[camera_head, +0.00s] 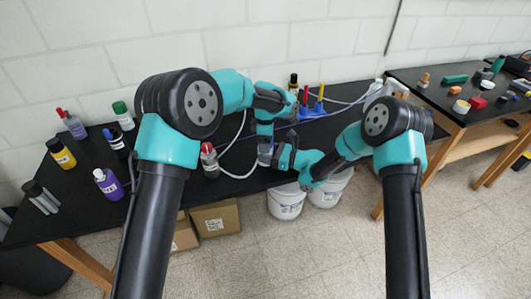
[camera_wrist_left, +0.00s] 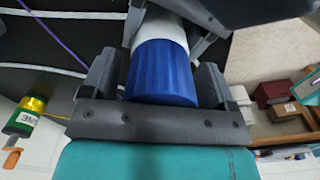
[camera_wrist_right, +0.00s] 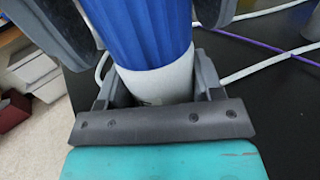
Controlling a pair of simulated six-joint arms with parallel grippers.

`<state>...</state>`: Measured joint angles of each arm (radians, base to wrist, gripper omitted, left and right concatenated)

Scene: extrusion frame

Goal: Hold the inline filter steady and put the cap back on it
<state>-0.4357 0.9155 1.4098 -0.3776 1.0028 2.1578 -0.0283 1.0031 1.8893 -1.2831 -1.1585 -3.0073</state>
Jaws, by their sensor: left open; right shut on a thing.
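The inline filter has a white body (camera_wrist_right: 160,82) that my right gripper (camera_wrist_right: 156,80) is shut on in the right wrist view. A blue ribbed cap (camera_wrist_right: 140,30) sits in line with the body, its edge meeting the white part; I cannot tell how firmly it is seated. In the left wrist view the blue cap (camera_wrist_left: 162,72) lies between the fingers of my open left gripper (camera_wrist_left: 160,68), with the white body (camera_wrist_left: 165,32) beyond it. In the head view my two grippers meet near the bench's front edge, and my arms largely hide the filter.
Several bottles stand on the black bench (camera_head: 90,215) at the left, including a purple one (camera_head: 109,184). A red-capped bottle (camera_head: 209,160) stands close to the grippers. White and purple tubing (camera_head: 238,175) runs beside them. White buckets (camera_head: 286,200) stand below the bench edge.

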